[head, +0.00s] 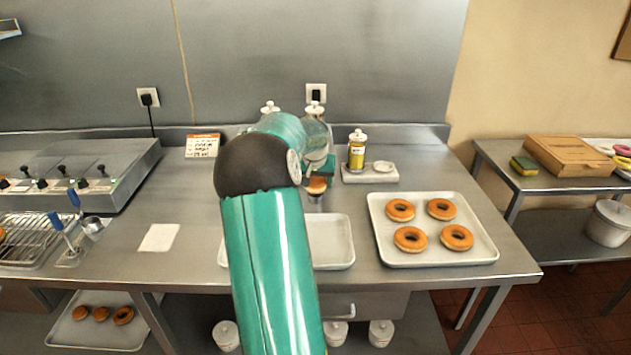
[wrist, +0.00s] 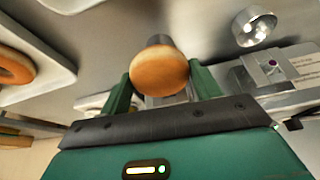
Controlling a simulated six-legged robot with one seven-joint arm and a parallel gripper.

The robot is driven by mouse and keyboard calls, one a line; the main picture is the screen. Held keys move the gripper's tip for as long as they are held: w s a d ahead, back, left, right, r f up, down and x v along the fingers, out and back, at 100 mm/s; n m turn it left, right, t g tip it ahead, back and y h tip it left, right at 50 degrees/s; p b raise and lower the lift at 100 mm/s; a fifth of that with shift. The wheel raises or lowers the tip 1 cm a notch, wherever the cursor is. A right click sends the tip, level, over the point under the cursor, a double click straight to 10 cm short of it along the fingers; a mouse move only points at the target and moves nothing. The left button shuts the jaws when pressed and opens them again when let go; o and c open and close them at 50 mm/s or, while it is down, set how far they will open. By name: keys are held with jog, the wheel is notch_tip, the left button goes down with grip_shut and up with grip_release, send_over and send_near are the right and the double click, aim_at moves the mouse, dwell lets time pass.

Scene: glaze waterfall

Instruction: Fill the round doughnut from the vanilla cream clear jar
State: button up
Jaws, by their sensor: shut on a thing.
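The round doughnut (wrist: 158,72), golden brown and without a hole, sits between the green fingers of my gripper (wrist: 162,90) in the wrist view. In the head view the doughnut (head: 316,186) is held above the counter, just behind the white tray. My gripper is shut on it. A dark cylinder (wrist: 159,40) shows beyond the doughnut; I cannot tell whether they touch. A clear jar with yellow filling (head: 356,155) stands on a white stand to the right. Two more white-lidded clear jars (head: 316,109) (head: 270,107) stand behind my arm, mostly hidden. I cannot read which holds vanilla cream.
A tray of several ring doughnuts (head: 384,248) lies at the right of the counter. A white tray (head: 335,240) is partly hidden by my arm. A control unit (head: 85,170) and frying rack stand left. The counter around the paper sheet (head: 159,237) is clear.

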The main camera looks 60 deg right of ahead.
aim_at(316, 188)
jog(key=shift+a, duration=0.15)
jog(key=shift+s+a, duration=0.45)
jog(key=shift+a, duration=0.4)
jog(key=shift+s+a, duration=0.45)
jog(key=shift+a, duration=0.35)
jog(key=shift+v, duration=2.25)
jog(key=shift+s+a, duration=0.1)
jog(key=shift+s, duration=0.05)
